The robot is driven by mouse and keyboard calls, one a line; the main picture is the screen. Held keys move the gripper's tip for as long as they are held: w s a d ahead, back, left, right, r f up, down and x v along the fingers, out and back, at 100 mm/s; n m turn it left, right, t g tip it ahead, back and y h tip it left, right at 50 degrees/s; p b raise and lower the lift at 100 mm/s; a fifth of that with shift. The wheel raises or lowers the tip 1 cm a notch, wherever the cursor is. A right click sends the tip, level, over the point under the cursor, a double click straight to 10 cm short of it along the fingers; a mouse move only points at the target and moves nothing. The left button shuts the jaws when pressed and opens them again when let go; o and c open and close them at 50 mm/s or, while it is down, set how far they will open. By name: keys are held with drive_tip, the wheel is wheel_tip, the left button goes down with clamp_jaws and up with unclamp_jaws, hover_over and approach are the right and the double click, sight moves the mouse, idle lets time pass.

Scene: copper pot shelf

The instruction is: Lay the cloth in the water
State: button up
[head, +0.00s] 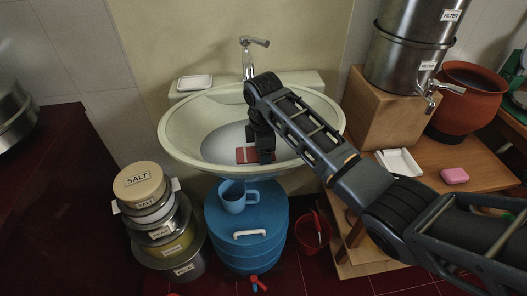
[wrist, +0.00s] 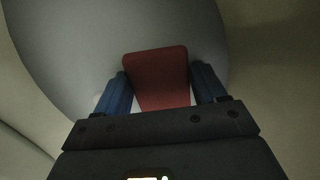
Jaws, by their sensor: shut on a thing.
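The red cloth (head: 244,156) is a small flat piece over the white sink basin (head: 172,138). My gripper (head: 262,155) reaches down into the basin and is shut on the cloth. In the wrist view the cloth (wrist: 156,68) sits between the two blue fingers of my gripper (wrist: 161,74), its rounded far end sticking out beyond them. The grey water (head: 222,138) lies in the bottom of the basin, and it also shows in the wrist view (wrist: 75,50). I cannot tell whether the cloth touches the water. My arm hides part of the basin's right side.
A metal tap (head: 249,60) stands at the basin's back, with a white soap dish (head: 195,82) to its left. Below are a blue drum (head: 245,235) with a blue mug (head: 236,197) and stacked tins (head: 160,222). A steel filter (head: 400,60) stands right.

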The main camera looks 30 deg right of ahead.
drive_tip(key=shift+f+b, duration=0.3)
drive_tip(key=shift+f, duration=0.3)
drive_tip(key=o, duration=0.9)
drive_tip(key=shift+o, duration=1)
